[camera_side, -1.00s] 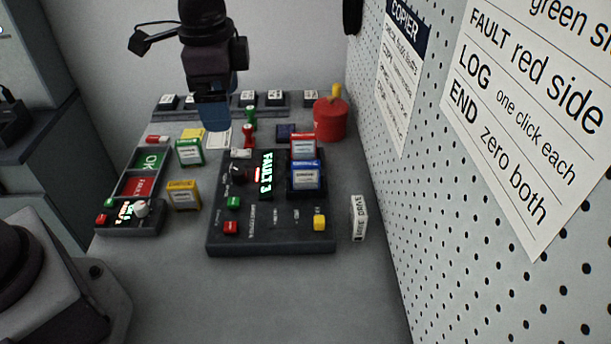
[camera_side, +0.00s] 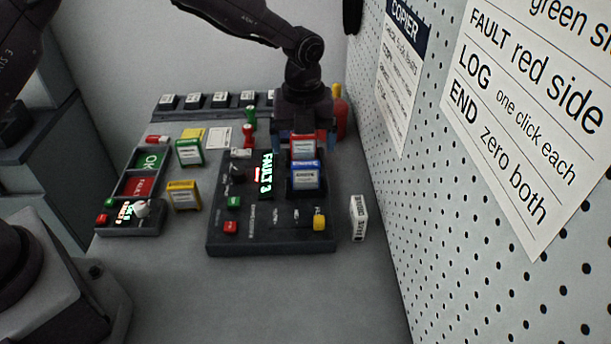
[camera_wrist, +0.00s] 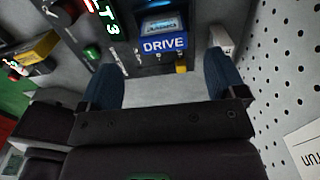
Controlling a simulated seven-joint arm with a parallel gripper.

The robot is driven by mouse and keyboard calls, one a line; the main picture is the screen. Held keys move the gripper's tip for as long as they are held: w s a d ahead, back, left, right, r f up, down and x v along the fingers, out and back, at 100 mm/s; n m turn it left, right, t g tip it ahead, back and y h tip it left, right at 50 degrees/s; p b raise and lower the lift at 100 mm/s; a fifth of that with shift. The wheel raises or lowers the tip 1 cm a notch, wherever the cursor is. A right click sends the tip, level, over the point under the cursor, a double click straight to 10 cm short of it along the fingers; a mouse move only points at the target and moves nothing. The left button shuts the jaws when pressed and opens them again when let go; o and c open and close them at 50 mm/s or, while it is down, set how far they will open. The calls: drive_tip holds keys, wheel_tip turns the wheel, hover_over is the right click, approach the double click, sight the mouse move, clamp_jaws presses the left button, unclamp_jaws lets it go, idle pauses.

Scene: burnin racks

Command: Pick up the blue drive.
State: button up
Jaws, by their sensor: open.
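The blue drive (camera_side: 306,176) stands upright in a slot of the dark copier panel (camera_side: 265,244), just in front of a red drive (camera_side: 303,147) in the side view. In the wrist view the blue drive (camera_wrist: 164,44) shows its blue face with a "DRIVE" label, between and beyond my fingertips. My gripper (camera_side: 306,142) points down with its blue fingers spread, close to the red drive and behind the blue one in the side view. The fingers (camera_wrist: 162,62) hold nothing in the wrist view. The blue drive's lower end is hidden in the slot.
The panel's lit display (camera_side: 266,172) reads "FAULT 3". A white drive (camera_side: 358,218) stands right of the panel, near the pegboard (camera_side: 400,230). Yellow (camera_side: 184,195) and green (camera_side: 189,152) drives stand to the left. A red round container (camera_side: 341,118) is partly hidden behind my gripper.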

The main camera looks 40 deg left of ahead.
sight(306, 163)
wheel_tip(306, 163, down, 8)
drive_tip(key=shift+w+d+f, duration=0.1)
drive_tip(key=shift+d, duration=0.05)
drive_tip(key=c, duration=1.1)
